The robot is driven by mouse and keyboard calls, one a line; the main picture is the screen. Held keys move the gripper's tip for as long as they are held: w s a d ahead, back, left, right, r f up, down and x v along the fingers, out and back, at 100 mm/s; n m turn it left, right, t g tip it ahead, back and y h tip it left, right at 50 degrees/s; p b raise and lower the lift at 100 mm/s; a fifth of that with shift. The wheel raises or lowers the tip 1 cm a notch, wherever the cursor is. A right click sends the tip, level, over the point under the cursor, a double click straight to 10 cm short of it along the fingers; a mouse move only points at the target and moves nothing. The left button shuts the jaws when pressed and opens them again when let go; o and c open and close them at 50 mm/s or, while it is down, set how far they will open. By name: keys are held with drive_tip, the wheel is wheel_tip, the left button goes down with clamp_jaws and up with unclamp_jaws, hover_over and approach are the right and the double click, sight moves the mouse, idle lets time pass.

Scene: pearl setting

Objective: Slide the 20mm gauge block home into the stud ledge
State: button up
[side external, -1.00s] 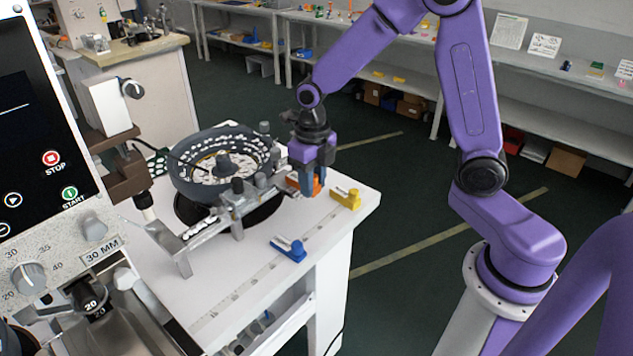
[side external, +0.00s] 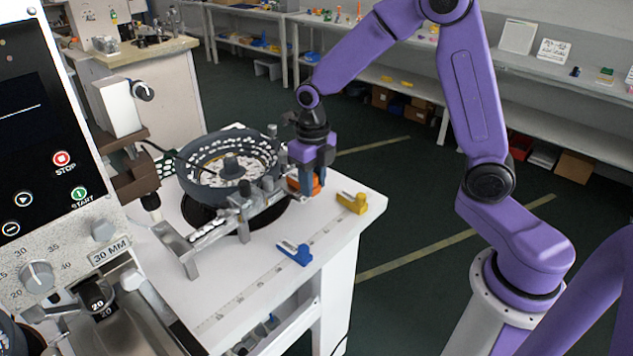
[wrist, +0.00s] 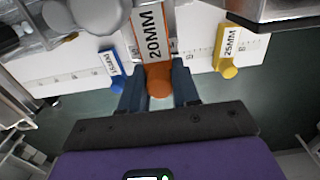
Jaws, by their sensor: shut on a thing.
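The orange 20mm gauge block (wrist: 153,35) is labelled "20MM" and has a rounded orange end. My gripper (wrist: 158,84) is shut on that end, one dark blue finger on each side. In the side view my gripper (side external: 305,178) points down at the right end of the metal rail beside the bowl, and a bit of the orange block (side external: 292,184) shows beside it. The block's far end runs out of the wrist view at the top. I cannot pick out the stud ledge surely, nor tell how far the block sits in it.
A yellow 25MM block (side external: 352,203) and a blue block (side external: 295,254) lie apart on the white table (side external: 260,290). The bowl feeder (side external: 230,165) and metal rail (side external: 212,235) stand left of my gripper. The table's right edge is close by.

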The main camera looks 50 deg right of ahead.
drive_tip(key=shift+w, duration=0.8)
drive_tip(key=o, duration=1.1)
wheel_tip(320, 180, up, 18)
drive_tip(key=f, duration=0.1)
drive_tip(key=s+f+m, duration=0.3)
drive_tip(key=s+m, duration=0.4)
drive_tip(key=s, duration=0.2)
drive_tip(key=s+f+m, duration=0.4)
drive_tip(key=s+m, duration=0.4)
drive_tip(key=s, duration=0.2)
drive_tip(key=s+f+m, duration=0.3)
drive_tip(key=s+m, duration=0.5)
drive_tip(key=s, duration=0.1)
drive_tip(key=shift+s+a+f, duration=0.15)
drive_tip(key=shift+s+f, duration=0.1)
drive_tip(key=shift+f, duration=0.05)
